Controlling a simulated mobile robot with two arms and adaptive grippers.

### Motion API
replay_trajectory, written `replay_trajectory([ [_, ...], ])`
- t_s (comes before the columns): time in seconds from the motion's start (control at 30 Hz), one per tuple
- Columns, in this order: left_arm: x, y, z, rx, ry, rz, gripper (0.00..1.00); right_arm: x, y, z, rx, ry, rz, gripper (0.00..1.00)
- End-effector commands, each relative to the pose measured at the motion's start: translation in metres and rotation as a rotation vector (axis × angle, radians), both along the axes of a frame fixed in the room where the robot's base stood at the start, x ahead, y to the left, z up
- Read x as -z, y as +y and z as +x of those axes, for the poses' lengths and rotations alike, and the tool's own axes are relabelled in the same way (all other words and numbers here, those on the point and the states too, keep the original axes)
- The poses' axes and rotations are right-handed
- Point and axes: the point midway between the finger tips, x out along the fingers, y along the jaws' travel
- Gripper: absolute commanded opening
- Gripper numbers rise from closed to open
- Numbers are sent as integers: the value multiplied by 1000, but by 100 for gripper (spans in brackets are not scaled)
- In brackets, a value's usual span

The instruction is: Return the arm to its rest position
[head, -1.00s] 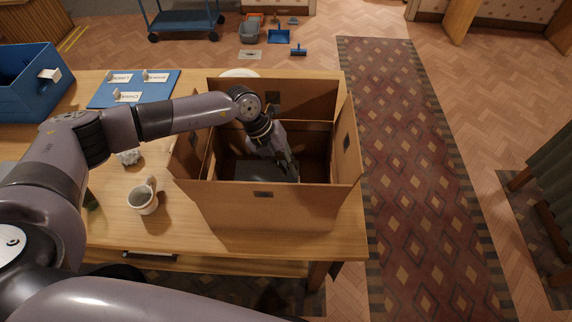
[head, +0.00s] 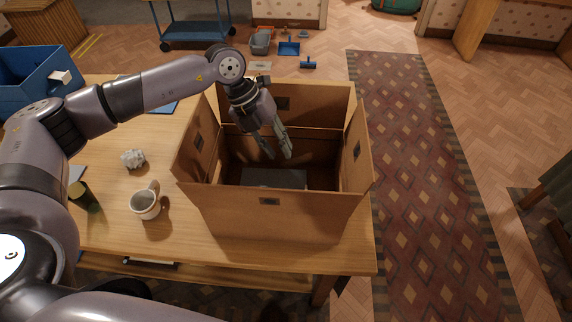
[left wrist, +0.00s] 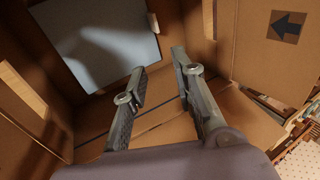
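My left gripper (head: 279,156) hangs over the open cardboard box (head: 255,222), its fingers pointing down between the raised flaps. The fingers are spread apart and nothing is between them. In the left wrist view the gripper (left wrist: 158,88) is also open and empty, above the box floor. A flat grey item (head: 272,178) lies on the bottom of the box and shows in the left wrist view (left wrist: 95,40). My right gripper is not in view; part of an arm of mine crosses the bottom edge of the head view.
The box stands on a wooden table (head: 110,222). Left of it are a mug (head: 146,205), a crumpled white piece (head: 132,158) and a dark cylinder (head: 84,196). A blue bin (head: 38,85) stands at the far left. A patterned rug (head: 430,190) lies on the floor to the right.

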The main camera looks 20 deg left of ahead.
Motion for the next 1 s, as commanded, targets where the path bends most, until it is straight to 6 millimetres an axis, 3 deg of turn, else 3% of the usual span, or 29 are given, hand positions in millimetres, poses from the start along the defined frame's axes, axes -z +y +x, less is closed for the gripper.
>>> replay_trajectory([
  [0.23, -19, 9, -1, 0, 0, 0, 25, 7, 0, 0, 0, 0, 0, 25],
  [0.73, -21, 9, -1, 0, 1, 0, 25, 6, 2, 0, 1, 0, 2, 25],
  [1.0, -64, 9, -1, 0, 1, 0, 25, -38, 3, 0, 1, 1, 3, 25],
])
